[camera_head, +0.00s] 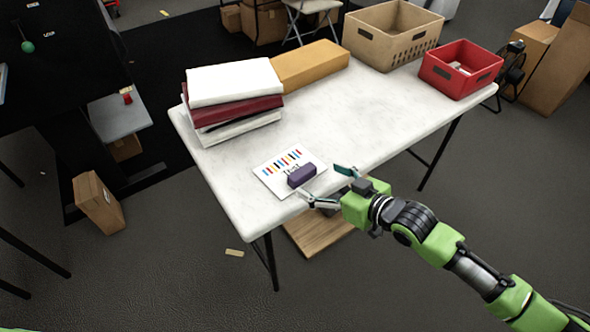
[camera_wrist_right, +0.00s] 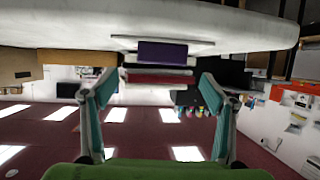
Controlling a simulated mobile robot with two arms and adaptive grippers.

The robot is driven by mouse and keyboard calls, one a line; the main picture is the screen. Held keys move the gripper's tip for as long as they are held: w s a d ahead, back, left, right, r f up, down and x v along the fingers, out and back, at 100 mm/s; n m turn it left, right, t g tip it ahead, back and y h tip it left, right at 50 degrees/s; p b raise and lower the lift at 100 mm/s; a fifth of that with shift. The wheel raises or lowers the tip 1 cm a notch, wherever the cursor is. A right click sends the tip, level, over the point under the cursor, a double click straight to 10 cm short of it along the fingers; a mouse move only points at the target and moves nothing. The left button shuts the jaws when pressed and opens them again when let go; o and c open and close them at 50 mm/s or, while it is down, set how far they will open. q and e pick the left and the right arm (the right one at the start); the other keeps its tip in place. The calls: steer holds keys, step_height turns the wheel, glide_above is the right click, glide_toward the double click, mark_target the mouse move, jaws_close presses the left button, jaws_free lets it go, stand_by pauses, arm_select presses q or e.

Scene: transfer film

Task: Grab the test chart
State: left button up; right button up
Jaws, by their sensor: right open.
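The test chart (camera_head: 273,173) is a white sheet with coloured bars and lettering, flat on the white table (camera_head: 345,112) near its front edge. A dark purple block (camera_head: 302,175) lies on its right part and hides some of it. My right gripper (camera_head: 325,185) is open and empty, just right of the block at the table's front edge. In the right wrist view the purple block (camera_wrist_right: 162,52) shows ahead, between the spread fingers (camera_wrist_right: 160,95), with a thin edge of the chart (camera_wrist_right: 203,43) beside it. My left gripper is not in view.
A stack of white and dark red folded items (camera_head: 235,92) and a yellow-brown box (camera_head: 310,65) stand at the table's back left. A tan crate (camera_head: 385,38) and a red crate (camera_head: 455,72) stand at the back right. The table's middle is clear.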

mark_target(305, 174)
steer(key=x, duration=0.3)
steer(key=shift+w+a+f, duration=0.15)
steer(key=shift+w+a, duration=0.1)
steer(key=shift+w, duration=0.05)
steer(key=x, duration=0.5)
steer(key=shift+s+a, duration=0.1)
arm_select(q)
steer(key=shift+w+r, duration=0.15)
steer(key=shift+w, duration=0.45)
arm_select(e)
steer(key=c, duration=1.2)
